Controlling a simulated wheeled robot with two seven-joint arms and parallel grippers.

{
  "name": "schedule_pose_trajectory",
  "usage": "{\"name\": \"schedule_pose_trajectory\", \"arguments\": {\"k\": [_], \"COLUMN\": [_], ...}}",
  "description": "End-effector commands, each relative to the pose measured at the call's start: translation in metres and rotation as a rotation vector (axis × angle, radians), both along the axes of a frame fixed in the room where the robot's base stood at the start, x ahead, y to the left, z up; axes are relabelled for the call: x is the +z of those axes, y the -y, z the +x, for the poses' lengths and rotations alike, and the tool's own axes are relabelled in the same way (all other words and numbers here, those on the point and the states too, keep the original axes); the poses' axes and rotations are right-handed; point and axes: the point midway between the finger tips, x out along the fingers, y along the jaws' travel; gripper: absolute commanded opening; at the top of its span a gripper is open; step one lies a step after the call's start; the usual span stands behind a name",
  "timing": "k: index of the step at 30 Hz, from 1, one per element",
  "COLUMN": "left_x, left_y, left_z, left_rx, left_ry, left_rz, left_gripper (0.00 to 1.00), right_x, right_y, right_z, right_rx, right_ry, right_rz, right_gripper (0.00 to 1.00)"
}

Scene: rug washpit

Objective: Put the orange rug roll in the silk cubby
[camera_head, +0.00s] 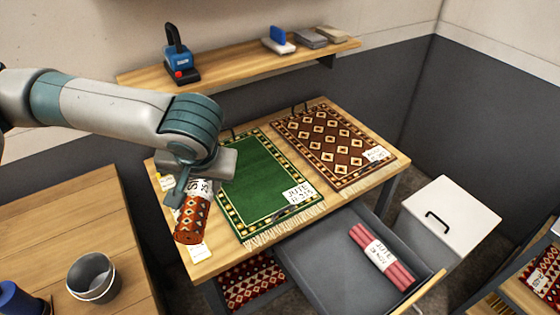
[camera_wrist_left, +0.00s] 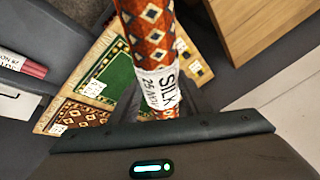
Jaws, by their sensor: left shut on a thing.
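The orange rug roll (camera_head: 191,222) has a diamond pattern and a white label, which reads SILK and 25 NOV in the left wrist view (camera_wrist_left: 152,35). My left gripper (camera_head: 196,184) is shut on the roll near its labelled part. The roll hangs tilted over the left end of the wooden table, its patterned end toward the front. The gripper hides part of the roll. No cubby marked silk can be made out. My right gripper is not in view.
The table holds a green rug (camera_head: 256,178) and a brown diamond rug (camera_head: 325,142), both tagged. An open grey drawer (camera_head: 325,262) holds a pink roll (camera_head: 382,257). A white lidded box (camera_head: 450,218) stands right. A grey bucket (camera_head: 93,277) sits on the left bench.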

Motion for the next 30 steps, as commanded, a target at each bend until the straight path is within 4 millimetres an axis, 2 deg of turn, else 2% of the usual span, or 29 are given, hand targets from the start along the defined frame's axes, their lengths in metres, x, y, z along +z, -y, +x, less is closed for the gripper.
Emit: {"name": "schedule_pose_trajectory", "arguments": {"k": [8,14,20,24,30], "left_x": [-0.004,-0.02,-0.052,-0.081,-0.116], "left_y": [0.003,0.015,0.033,0.043,0.051], "left_z": [0.006,0.029,0.063,0.083,0.098], "left_rx": [0.018,0.089,0.228,0.349,0.49], "left_ry": [0.0,-0.003,-0.006,-0.007,-0.005], "left_rz": [-0.001,0.0,-0.002,-0.001,0.0], "left_gripper": [0.09,0.09,0.09,0.09,0.09], "right_x": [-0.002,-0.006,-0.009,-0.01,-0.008], "right_y": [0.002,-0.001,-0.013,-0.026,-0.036], "right_z": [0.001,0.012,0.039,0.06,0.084], "right_rx": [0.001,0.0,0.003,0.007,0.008], "right_ry": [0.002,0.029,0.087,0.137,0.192], "right_rz": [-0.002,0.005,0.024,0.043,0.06], "right_gripper": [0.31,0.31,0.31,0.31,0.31]}}
